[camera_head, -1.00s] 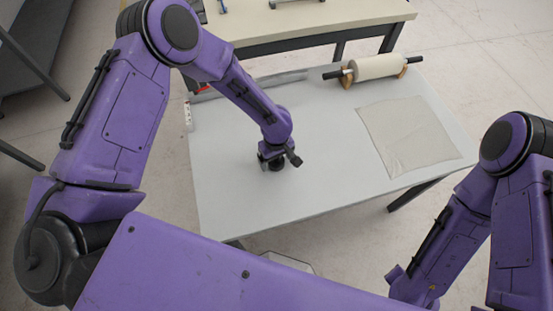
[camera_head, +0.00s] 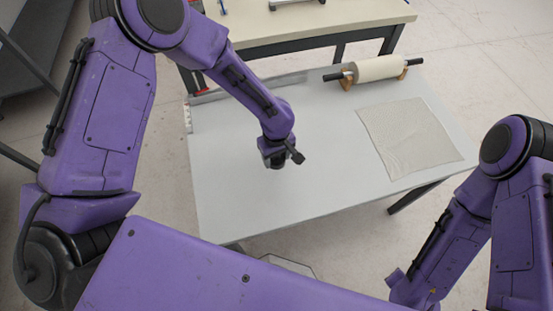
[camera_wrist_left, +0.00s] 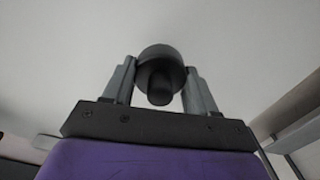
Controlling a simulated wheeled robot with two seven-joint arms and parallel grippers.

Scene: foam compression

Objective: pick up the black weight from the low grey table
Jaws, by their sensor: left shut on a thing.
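The black weight (camera_wrist_left: 162,62) shows in the left wrist view as a round dark disc with a stubby knob towards the camera. It sits between the two grey fingers of my left gripper (camera_wrist_left: 159,85), which is shut on it. In the head view my left gripper (camera_head: 273,158) is over the low grey table (camera_head: 300,185), left of its middle. The weight is hidden there by my wrist, and its height over the table is hard to tell. My right gripper is out of view; only part of the right arm shows.
A beige cloth sheet (camera_head: 409,138) lies flat on the table's right side. A roll (camera_head: 376,68) on wooden holders stands at the back edge. A cream-topped bench (camera_head: 315,22) stands behind. The front middle of the table is clear.

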